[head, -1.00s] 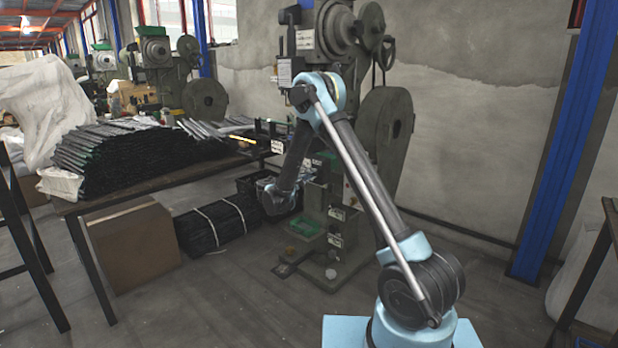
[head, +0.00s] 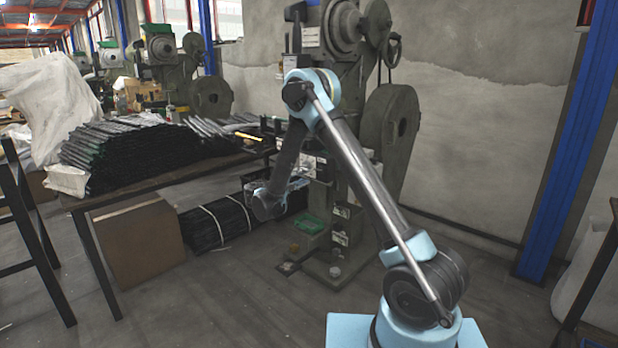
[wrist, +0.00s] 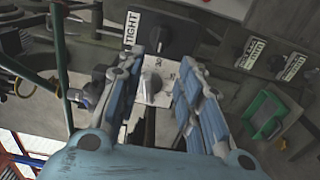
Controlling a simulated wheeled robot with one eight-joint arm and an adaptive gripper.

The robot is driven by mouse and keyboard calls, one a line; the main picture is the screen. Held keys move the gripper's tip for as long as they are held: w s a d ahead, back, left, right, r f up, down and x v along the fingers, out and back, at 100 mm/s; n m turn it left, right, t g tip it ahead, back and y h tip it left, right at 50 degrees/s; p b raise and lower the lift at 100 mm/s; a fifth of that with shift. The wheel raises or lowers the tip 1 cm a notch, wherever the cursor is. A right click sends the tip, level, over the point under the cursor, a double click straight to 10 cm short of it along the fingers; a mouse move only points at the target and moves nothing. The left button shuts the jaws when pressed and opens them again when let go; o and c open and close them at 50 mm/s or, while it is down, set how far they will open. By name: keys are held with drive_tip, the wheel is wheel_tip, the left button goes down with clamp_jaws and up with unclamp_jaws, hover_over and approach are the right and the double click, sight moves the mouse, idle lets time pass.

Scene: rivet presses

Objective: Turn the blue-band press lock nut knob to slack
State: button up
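The press (head: 392,128), a tall grey-green machine, stands behind my arm in the head view; no blue band is clear on it. In the wrist view a small grey knob (wrist: 152,86) sits on a worn white plate, with a dark pointed shape below it. My gripper (wrist: 158,70) is open, its two blue fingers on either side of the knob with a visible gap to the right one. A larger black knob (wrist: 175,36) lies beyond, beside a "TIGHT" label (wrist: 132,31). In the head view my gripper is small and indistinct in front of the press.
A green tray (wrist: 265,112) lies right of the fingers, near more labelled dark knobs (wrist: 293,66). Thin rods and pipes cross the left of the wrist view. A table (head: 160,183) with stacked dark bars stands left of the press.

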drive_tip(key=shift+v, duration=2.1)
drive_tip(key=shift+d, duration=0.1)
drive_tip(key=s+d+r+m+g, duration=0.1)
drive_tip(key=d+r+g, duration=0.15)
drive_tip(key=d, duration=0.55)
drive_tip(key=d+r+m+g, duration=0.15)
drive_tip(key=d+r, duration=0.25)
drive_tip(key=d, duration=0.4)
drive_tip(key=s+d+r+m+g+y, duration=0.25)
drive_tip(key=s+d+g, duration=0.25)
drive_tip(key=s+d, duration=0.85)
drive_tip(key=s+d+f+m+g+y, duration=0.1)
drive_tip(key=s+d+y, duration=0.1)
drive_tip(key=s+d, duration=0.35)
drive_tip(key=s+d+f+m+g+y, duration=0.1)
drive_tip(key=s+d+y, duration=0.15)
drive_tip(key=s, duration=0.65)
drive_tip(key=s+a+f+m+y, duration=0.1)
drive_tip(key=s+f+y, duration=0.1)
drive_tip(key=s+f, duration=0.2)
drive_tip(key=s+f+m+g+y, duration=0.1)
drive_tip(key=s+f, duration=0.3)
drive_tip(key=s, duration=0.7)
drive_tip(key=shift+s+a+m+y, duration=0.35)
drive_tip(key=shift+m+y, duration=0.15)
drive_tip(key=shift+m, duration=0.2)
